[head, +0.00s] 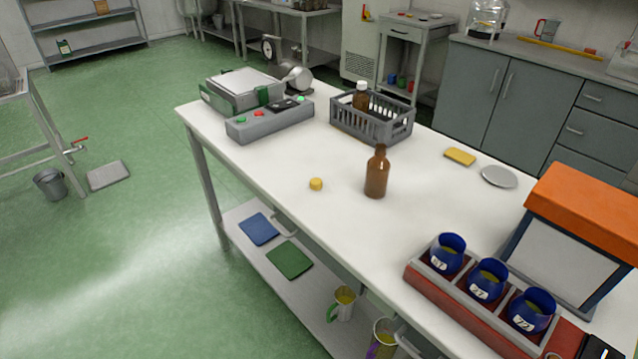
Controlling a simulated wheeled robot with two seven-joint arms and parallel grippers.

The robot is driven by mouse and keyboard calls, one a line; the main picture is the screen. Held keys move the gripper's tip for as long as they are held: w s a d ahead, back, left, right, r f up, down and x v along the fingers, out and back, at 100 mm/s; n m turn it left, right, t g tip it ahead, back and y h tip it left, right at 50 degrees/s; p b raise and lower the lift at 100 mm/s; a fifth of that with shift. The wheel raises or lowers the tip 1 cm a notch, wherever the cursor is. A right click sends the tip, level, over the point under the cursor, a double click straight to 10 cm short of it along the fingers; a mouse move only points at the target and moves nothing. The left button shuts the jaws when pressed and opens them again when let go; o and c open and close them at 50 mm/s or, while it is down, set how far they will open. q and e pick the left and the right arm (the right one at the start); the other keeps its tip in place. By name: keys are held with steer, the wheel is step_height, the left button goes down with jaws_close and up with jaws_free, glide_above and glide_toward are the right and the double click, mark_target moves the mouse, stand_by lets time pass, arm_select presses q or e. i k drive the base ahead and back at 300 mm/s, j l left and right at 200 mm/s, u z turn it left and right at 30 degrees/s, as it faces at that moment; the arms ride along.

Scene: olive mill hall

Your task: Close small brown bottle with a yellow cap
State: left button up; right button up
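A small brown bottle (377,174) stands upright on the white table (290,154), near its middle. Its neck is bare, with no cap on it. A small yellow cap (316,184) lies on the table to the left of the bottle, apart from it and near the table's front edge. A second brown bottle (361,97) with a light top stands in a grey crate (372,128) behind the first bottle. Neither of my grippers shows in the head view.
A grey control box (270,121) and a machine stand at the table's far left. A yellow block (460,156) and a round grey lid (499,177) lie right of the crate. A red rack (470,312) with blue cups and an orange-topped box (590,210) fill the right end. The table around bottle and cap is clear.

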mark_target(377, 169)
steer(key=i+j, duration=0.15)
steer(key=j, duration=0.2)
steer(key=i+j, duration=0.2)
steer(key=j, duration=0.15)
steer(key=i+j, duration=0.15)
steer(key=j, duration=0.2)
steer(key=i+j, duration=0.15)
steer(key=j, duration=0.15)
steer(key=i+j+z, duration=0.15)
steer(key=j, duration=0.15)
steer(key=z, duration=1.95)
